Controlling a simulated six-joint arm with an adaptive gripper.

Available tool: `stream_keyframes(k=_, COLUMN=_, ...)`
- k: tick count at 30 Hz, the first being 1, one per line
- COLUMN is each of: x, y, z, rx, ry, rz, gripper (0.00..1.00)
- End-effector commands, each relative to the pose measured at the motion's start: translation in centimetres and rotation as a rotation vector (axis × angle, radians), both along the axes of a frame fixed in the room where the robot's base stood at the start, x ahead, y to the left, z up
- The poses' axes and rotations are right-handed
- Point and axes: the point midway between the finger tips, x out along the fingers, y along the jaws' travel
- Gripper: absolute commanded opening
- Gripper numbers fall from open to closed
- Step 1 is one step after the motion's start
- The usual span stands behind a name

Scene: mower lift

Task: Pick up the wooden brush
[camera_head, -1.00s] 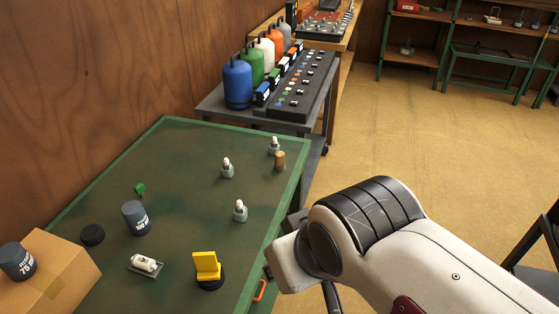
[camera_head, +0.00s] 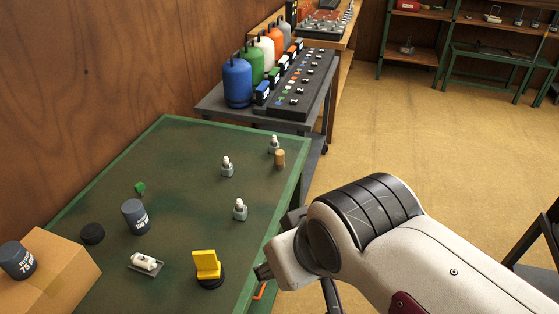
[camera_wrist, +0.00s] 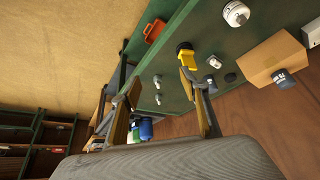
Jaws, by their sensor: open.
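I cannot make out a clear brush. The only small wood-coloured item is a short brown upright cylinder (camera_head: 279,159) near the green table's right edge in the head view; I cannot tell whether it is the brush. My gripper (camera_wrist: 160,88) is open and empty in the wrist view, its two fingers spread apart with wood-coloured inner faces. In the head view its dark tip (camera_head: 263,272) shows at the table's right edge, below and well apart from the cylinder; my wrist hides the rest.
The green table (camera_head: 185,185) holds a yellow block-shaped piece (camera_head: 207,264), several white-topped grey items, a dark labelled can (camera_head: 135,217) and a cardboard box (camera_head: 55,270). An orange tray-like thing (camera_wrist: 154,30) is at the table's side. Open floor (camera_head: 430,150) lies to the right.

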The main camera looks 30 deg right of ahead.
Motion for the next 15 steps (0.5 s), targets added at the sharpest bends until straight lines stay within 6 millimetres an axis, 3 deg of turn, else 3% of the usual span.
stream_keyframes(k=8, x=3.0, y=-1.2, z=0.6, rx=-0.023, ry=-0.030, rz=-0.029, gripper=0.45)
stream_keyframes(k=15, x=8.2, y=-3.4, z=1.5, rx=-0.058, ry=-0.086, rz=-0.071, gripper=0.45)
